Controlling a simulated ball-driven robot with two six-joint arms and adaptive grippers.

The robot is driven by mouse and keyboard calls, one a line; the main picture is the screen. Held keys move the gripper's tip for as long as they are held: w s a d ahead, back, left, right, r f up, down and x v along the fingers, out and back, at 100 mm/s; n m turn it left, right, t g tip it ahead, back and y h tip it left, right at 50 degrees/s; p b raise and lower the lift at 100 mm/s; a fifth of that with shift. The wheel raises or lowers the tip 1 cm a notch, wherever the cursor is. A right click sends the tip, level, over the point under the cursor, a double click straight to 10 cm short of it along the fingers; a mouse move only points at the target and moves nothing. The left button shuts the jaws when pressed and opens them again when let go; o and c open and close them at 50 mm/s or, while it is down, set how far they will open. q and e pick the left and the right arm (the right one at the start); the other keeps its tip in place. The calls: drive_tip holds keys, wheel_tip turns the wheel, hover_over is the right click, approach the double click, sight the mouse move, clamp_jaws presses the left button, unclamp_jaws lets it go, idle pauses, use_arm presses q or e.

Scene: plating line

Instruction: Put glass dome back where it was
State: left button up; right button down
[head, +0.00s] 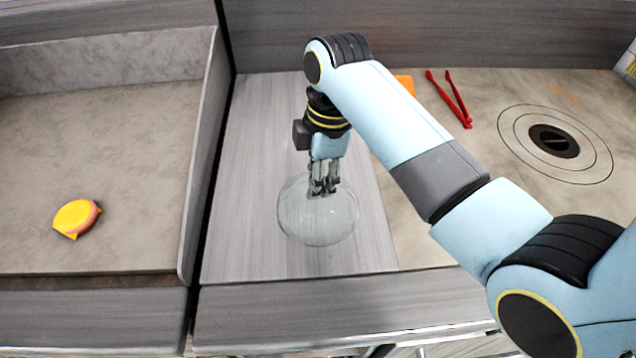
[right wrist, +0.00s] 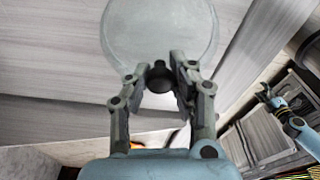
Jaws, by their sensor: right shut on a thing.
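The glass dome (head: 318,222) is clear and round. In the head view it is over the grey wood-grain panel in the middle of the counter; I cannot tell whether its rim touches the surface. My right gripper (head: 324,190) points down at the top of the dome. In the right wrist view the fingers (right wrist: 159,90) are closed around the dark knob (right wrist: 160,75) of the dome, and the clear disc of the dome (right wrist: 160,30) spreads out beyond them.
A yellow and pink round item (head: 77,217) lies on the walled surface at left. Red tongs (head: 450,98) and an orange item (head: 405,84) lie at the back right. A ringed fixture with a black centre (head: 554,141) is at right. The wood-grain panel around the dome is clear.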

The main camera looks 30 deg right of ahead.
drive_tip(key=shift+f, duration=1.1)
drive_tip(key=shift+f, duration=0.1)
drive_tip(key=c, duration=1.2)
unclamp_jaws()
drive_tip(key=shift+o, duration=0.2)
wheel_tip(320, 180, up, 12)
drive_tip(key=d, duration=0.1)
drive_tip(key=shift+s+d, duration=0.2)
drive_tip(key=shift+s, duration=0.1)
